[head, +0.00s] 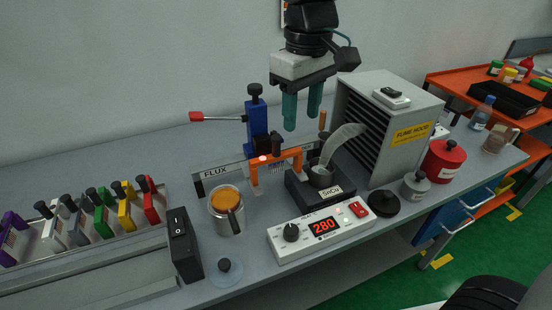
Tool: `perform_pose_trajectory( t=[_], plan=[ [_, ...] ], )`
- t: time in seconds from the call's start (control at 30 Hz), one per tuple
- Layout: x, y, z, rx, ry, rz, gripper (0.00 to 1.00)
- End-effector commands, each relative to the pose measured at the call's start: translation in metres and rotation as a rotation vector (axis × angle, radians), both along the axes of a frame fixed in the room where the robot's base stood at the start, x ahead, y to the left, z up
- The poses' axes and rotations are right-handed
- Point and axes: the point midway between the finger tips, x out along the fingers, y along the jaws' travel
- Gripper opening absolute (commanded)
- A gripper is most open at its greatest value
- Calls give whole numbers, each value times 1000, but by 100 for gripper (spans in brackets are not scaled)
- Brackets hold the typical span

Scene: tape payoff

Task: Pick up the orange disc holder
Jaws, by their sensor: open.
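An orange arch-shaped piece (277,165) stands in the middle of the bench, in front of the blue lever device and behind the mug. It is the only clearly orange holder-like thing I see; I cannot tell whether it carries discs. A small red light shows on its top. My gripper (301,112), with two teal fingers, points down above and a little to the right of it. The gripper is open and empty, and apart from the arch.
The blue device (256,118) with a red-tipped lever stands close behind. A black pot (322,177) with smoke, a white control box (320,231) and a fume hood (388,125) stand to the right. A mug (228,213) is in front. Several coloured holders (102,215) fill a rack left.

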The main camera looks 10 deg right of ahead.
Motion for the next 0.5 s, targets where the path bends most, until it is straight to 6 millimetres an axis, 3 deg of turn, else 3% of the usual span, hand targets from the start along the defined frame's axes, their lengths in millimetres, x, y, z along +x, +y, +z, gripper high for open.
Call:
perform_pose_trajectory(
  t=[0.03,0.17,0.5],
  plan=[
    [7,16,-3,-4,7,40,46],
    [17,38,-7,-7,14,94,46],
    [21,42,-41,-8,17,105,46]
  ],
)
